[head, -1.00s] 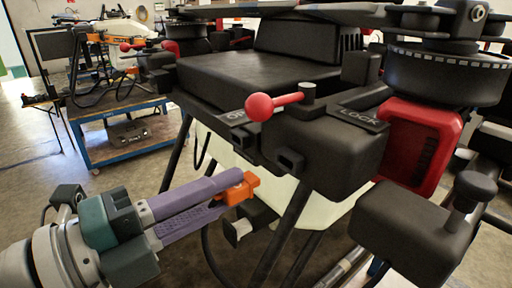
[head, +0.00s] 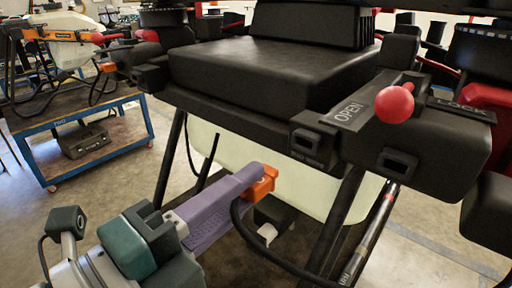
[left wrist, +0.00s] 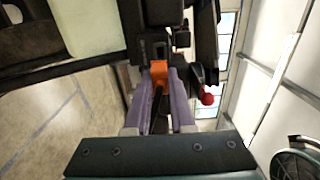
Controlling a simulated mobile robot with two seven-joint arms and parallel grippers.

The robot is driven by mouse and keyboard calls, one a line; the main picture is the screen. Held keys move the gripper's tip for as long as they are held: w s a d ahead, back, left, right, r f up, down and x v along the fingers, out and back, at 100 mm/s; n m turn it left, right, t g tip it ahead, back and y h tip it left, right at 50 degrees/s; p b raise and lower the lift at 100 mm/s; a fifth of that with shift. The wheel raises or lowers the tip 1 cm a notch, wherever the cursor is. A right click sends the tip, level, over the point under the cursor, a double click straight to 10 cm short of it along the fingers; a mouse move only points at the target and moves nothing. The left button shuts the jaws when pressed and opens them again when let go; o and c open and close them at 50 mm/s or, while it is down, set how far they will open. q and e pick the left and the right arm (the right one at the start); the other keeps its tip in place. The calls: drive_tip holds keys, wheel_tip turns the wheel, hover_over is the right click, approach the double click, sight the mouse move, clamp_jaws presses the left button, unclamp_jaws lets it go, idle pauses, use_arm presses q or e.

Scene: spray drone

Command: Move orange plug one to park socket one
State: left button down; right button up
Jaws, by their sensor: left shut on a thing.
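My left gripper (head: 258,184) has purple fingers and is shut on the orange plug (head: 264,180). The plug is in front of the drone's pale tank, below and left of the black socket blocks on the drone's front, apart from them in the head view. A black cable (head: 240,228) loops down from near the plug. Two socket-like openings show, one at the left block (head: 308,143) and one under the OPEN label (head: 396,163); I cannot tell which is park socket one. In the left wrist view the plug (left wrist: 159,67) sits between the fingers. My right gripper is not in view.
A red-knobbed lever (head: 394,104) stands on the drone between the OPEN and LOCK labels. Black landing legs (head: 346,192) and a hose cross below the tank (head: 225,140). A blue-framed bench (head: 90,150) stands at the left. Bare floor lies between.

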use_arm(q)
drive_tip(key=shift+x, duration=2.95)
drive_tip(key=shift+x, duration=1.25)
drive_tip(key=c, duration=0.7)
unclamp_jaws()
